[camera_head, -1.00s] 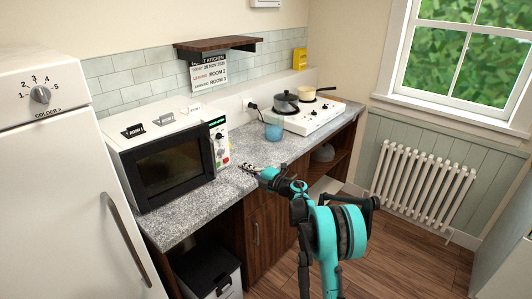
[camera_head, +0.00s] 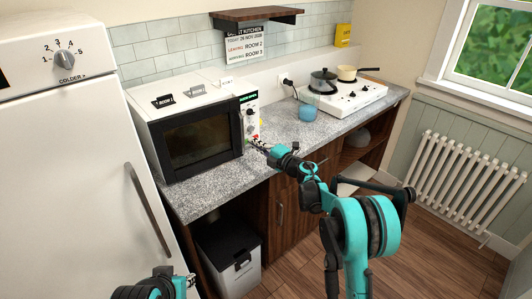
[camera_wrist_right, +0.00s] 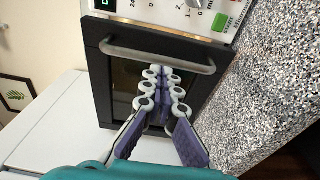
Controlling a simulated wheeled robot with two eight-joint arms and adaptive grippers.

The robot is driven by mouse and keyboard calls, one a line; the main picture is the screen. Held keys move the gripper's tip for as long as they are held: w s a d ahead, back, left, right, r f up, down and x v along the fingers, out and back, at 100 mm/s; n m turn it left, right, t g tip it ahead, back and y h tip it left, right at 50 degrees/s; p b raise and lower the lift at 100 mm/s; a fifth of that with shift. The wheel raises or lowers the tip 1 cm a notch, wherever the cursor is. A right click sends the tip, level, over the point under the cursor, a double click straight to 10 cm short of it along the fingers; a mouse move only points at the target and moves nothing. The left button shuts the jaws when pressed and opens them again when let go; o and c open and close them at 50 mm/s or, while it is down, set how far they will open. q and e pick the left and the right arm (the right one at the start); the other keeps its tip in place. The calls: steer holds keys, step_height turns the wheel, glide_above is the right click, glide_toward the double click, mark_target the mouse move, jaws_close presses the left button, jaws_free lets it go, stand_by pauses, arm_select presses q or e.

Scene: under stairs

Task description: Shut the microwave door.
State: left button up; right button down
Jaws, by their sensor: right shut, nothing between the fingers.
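The white microwave (camera_head: 180,95) stands on the counter. My right gripper (camera_head: 258,145) is at the lower right of the microwave front, by the control panel (camera_head: 250,118). In the wrist view, the shut, empty right fingers (camera_wrist_right: 163,76) point at the door (camera_wrist_right: 105,80), just below its grey bar handle (camera_wrist_right: 160,54). I cannot tell whether they touch it. My left gripper (camera_head: 186,282) shows only partly at the bottom edge; its jaws are unclear.
A white fridge (camera_head: 80,180) stands left of the microwave. A blue cup (camera_head: 308,113) and a hob (camera_head: 350,95) with two pots sit farther right on the speckled counter (camera_head: 205,195). A bin (camera_head: 230,255) stands below. Clear counter lies right of the microwave.

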mark_target(239, 130)
steer(key=shift+b+x, duration=0.35)
steer(key=shift+x, duration=1.3)
steer(key=w, duration=0.2)
steer(key=w+a, duration=0.1)
steer(key=w, duration=0.1)
steer(key=shift+a+p, duration=0.15)
steer(key=shift+p, duration=0.15)
steer(key=shift+r, duration=0.2)
